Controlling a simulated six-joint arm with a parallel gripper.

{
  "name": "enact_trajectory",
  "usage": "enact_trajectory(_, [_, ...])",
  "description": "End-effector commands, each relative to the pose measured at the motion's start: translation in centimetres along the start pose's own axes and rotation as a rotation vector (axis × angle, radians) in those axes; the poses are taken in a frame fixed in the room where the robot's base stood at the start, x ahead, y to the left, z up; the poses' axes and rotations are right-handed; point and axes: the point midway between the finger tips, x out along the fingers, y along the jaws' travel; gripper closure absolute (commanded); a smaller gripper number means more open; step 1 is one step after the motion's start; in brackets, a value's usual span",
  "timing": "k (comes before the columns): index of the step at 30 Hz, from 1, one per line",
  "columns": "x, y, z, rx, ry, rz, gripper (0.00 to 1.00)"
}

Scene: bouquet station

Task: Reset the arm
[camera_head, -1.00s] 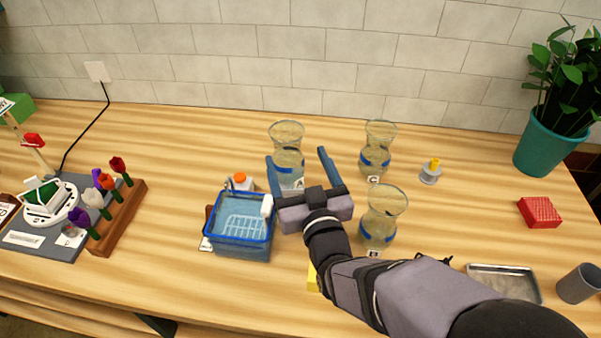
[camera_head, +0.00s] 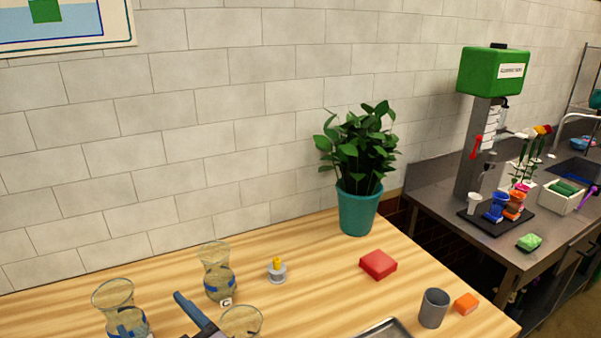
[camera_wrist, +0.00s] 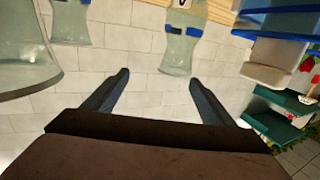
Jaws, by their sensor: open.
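My gripper (camera_wrist: 158,95) is open in the wrist view, with its two dark fingers spread and nothing between them. In the head view only a finger and part of its body show at the bottom edge, among the glass vases; the rest is out of frame. One glass vase (camera_head: 217,272) with a blue band and a "C" tag stands behind and right of the finger. Another vase (camera_head: 115,310) stands to its left. A third vase (camera_head: 241,321) is close to its right, cut off by the frame. Vases also show in the wrist view (camera_wrist: 184,45).
A potted plant (camera_head: 358,208), a red block (camera_head: 378,264), a grey cup (camera_head: 433,308), an orange block (camera_head: 466,303) and a metal tray (camera_head: 384,330) are on the wooden table. A grey counter (camera_head: 520,258) with a green-topped dispenser (camera_head: 492,72) stands to the right.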

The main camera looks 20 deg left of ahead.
Motion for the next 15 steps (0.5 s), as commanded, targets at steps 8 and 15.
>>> enact_trajectory(8, [-3.0,14.9,-0.6,-0.024,-0.236,0.179,0.22])
enact_trajectory(15, [-10.3,25.9,1.9,-0.003,-0.48,0.365,0.22])
